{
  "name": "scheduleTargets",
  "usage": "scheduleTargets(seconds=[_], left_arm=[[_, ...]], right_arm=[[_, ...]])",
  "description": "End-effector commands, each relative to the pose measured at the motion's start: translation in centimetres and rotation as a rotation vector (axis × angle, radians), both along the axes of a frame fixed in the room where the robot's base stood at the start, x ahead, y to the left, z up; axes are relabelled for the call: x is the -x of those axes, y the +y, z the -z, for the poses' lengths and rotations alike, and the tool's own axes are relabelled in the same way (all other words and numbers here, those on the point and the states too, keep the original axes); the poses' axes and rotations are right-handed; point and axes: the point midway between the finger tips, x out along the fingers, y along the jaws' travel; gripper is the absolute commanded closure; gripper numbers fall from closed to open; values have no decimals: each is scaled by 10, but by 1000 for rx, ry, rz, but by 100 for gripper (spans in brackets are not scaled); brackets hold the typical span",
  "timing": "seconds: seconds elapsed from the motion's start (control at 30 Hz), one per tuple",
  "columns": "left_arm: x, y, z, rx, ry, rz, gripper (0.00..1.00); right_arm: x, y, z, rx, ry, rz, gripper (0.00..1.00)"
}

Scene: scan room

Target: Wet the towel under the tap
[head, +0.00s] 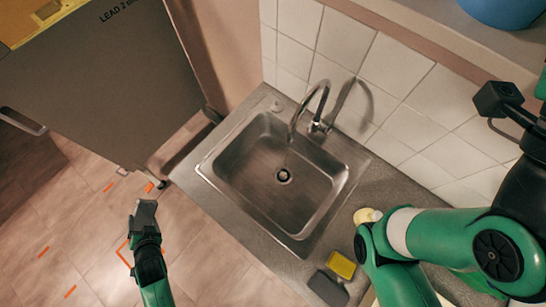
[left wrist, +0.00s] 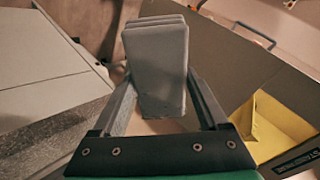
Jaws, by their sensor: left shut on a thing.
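My left gripper (head: 145,222) is at the lower left of the head view, over the floor and left of the sink. It is shut on a grey folded towel (head: 146,208). In the left wrist view the towel (left wrist: 157,75) stands upright between the two fingers, with several layers at its top. The curved metal tap (head: 312,100) rises at the back of the steel sink (head: 225,148). Its spout hangs over the basin, well apart from the towel. I cannot tell whether water runs. My right arm shows at the right, but its gripper is not visible.
A yellow sponge (head: 341,264) and a dark grey block (head: 328,288) lie on the counter in front of the sink. A grey cabinet (head: 110,80) stands at the upper left. The basin looks empty. A blue bowl (head: 505,10) sits on the upper ledge.

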Motion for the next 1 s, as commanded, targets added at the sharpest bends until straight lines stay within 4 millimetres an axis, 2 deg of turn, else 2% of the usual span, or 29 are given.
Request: scheduleTargets(seconds=[0.17,0.43,1.0], left_arm=[[4,0,-1,0,1,-1,68],[29,-1,-3,1,2,-3,68],[77,-4,-3,5,0,0,68]], right_arm=[[0,0,-3,0,0,0,56],[0,0,-19,0,0,0,56],[0,0,-64,0,0,0,56]])
